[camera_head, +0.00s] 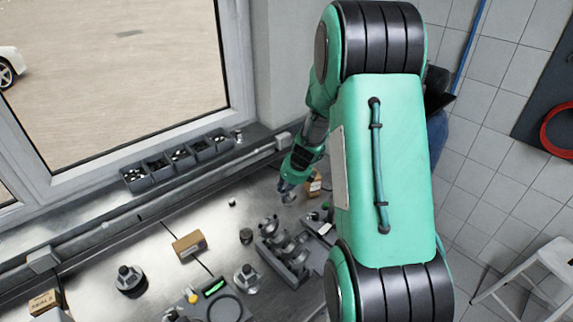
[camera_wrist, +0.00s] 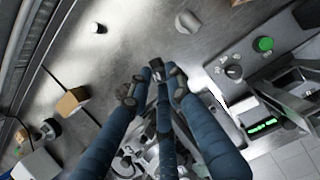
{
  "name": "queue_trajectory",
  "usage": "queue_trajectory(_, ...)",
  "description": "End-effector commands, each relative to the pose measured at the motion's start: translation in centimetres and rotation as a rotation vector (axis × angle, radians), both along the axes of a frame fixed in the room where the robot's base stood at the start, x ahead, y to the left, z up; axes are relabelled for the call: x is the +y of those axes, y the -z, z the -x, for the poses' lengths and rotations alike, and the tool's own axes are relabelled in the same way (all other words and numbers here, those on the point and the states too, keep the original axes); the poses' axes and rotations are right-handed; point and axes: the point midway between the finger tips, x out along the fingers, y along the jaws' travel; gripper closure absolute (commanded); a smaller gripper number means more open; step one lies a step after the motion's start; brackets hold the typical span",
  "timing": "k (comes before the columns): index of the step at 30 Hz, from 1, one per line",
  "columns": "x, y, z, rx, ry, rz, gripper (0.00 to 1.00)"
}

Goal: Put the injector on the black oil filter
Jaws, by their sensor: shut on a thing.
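My gripper (camera_head: 288,191) is over the bench below the window in the head view. In the wrist view, its blue fingers (camera_wrist: 155,82) are drawn together on a small object, which I take to be the injector. The fingers hide most of it, so its shape and tilt cannot be told. A short, dark upright cylinder (camera_head: 246,236), likely the black oil filter, stands on the bench to the lower left of my gripper. It is apart from the gripper.
Metal engine parts (camera_head: 287,250) stand close below my gripper. A cardboard box (camera_head: 314,185) is just right of it, another box (camera_head: 189,245) farther left. A small cylinder (camera_head: 232,202) stands on the bench. Dark bins (camera_head: 179,158) line the sill. Bench left of the gripper is mostly clear.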

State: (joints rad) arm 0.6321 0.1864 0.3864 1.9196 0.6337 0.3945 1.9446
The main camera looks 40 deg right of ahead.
Motion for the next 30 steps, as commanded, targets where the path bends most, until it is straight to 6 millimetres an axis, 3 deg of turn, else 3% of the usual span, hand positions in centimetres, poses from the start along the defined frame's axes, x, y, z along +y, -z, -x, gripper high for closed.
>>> queue_trajectory(18, -8.7, -1.9, -6.0, -0.01, 0.124, 0.006, 1.0)
queue_trajectory(30, -11.2, -1.7, -7.6, -0.016, 0.162, 0.008, 1.0)
